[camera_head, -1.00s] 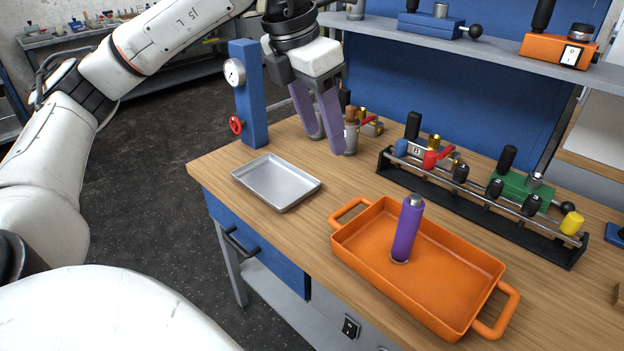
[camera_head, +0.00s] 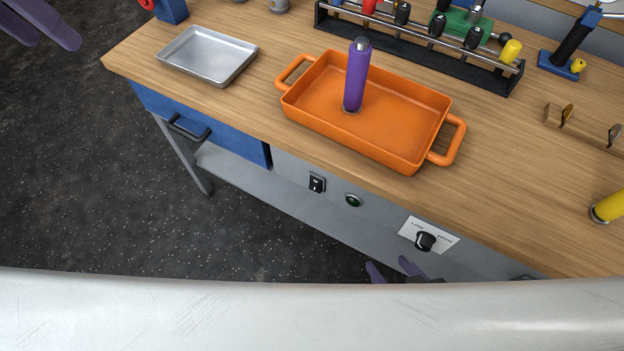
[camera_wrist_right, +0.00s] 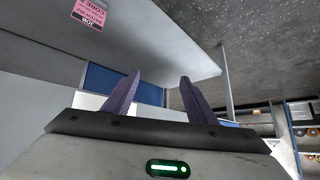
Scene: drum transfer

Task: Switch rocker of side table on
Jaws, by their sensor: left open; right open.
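The black rocker switch (camera_head: 317,183) sits on the grey front panel of the side table (camera_head: 240,125), below the tabletop edge and right of the blue drawer. Its on or off position is too small to tell. My right gripper (camera_head: 388,268) shows only its purple fingertips, low in the head view, below and right of the rocker and apart from it. In the right wrist view its fingers (camera_wrist_right: 160,76) are spread and empty; the rocker does not show there. My left gripper (camera_head: 54,42) is open and empty at the top left, over the floor beside the table.
A green button (camera_head: 353,200) and a black knob on a white plate (camera_head: 425,241) share the front panel. A blue drawer (camera_head: 200,125) with a black handle is left. An orange tray (camera_head: 400,125) holding a purple cylinder (camera_head: 357,75) and a metal tray (camera_head: 207,55) stand above.

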